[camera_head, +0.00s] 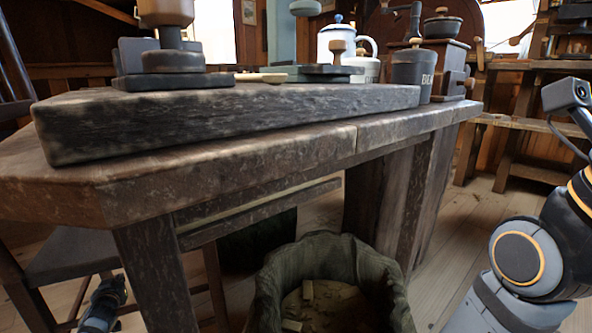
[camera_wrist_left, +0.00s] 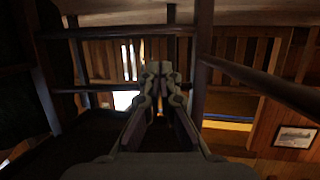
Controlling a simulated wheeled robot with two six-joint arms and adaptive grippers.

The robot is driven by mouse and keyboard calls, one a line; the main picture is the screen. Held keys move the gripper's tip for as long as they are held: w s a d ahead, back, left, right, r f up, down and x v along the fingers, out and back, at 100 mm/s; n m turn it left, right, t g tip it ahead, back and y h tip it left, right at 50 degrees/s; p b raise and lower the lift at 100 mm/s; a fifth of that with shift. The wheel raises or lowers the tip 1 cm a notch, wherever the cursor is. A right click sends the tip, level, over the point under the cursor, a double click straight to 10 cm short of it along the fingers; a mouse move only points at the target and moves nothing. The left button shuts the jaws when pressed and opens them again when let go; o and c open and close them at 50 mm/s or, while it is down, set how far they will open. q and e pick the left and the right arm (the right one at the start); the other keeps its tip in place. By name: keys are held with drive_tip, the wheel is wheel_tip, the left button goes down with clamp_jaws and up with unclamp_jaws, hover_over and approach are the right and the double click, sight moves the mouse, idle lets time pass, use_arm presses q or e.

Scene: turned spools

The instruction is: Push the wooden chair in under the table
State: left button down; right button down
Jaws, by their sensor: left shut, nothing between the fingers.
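The dark wooden chair (camera_head: 75,255) stands at the left of the head view. Its seat shows partly beneath the table's left end, and part of its back rises beyond the tabletop at the left edge. The heavy wooden table (camera_head: 230,170) fills the middle. My left gripper (camera_head: 108,292) is low at the bottom left, near the chair's legs and below seat height. In the left wrist view its fingers (camera_wrist_left: 161,72) are closed together and empty, among dark wooden bars (camera_wrist_left: 203,60) that look like chair parts. Whether they touch the chair I cannot tell. My right gripper is out of view.
A rough hollow stump-like bin (camera_head: 275,285) with wood scraps stands on the floor before the table. A thick slab (camera_head: 230,118), a mug (camera_head: 336,42), a dark canister (camera_head: 413,72) and a grinder (camera_head: 452,65) are on the table. Floor shows at right.

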use_arm(q)
drive_tip(key=shift+w+a+b, duration=0.45)
drive_tip(key=shift+w, duration=0.35)
drive_tip(key=shift+s, duration=0.1)
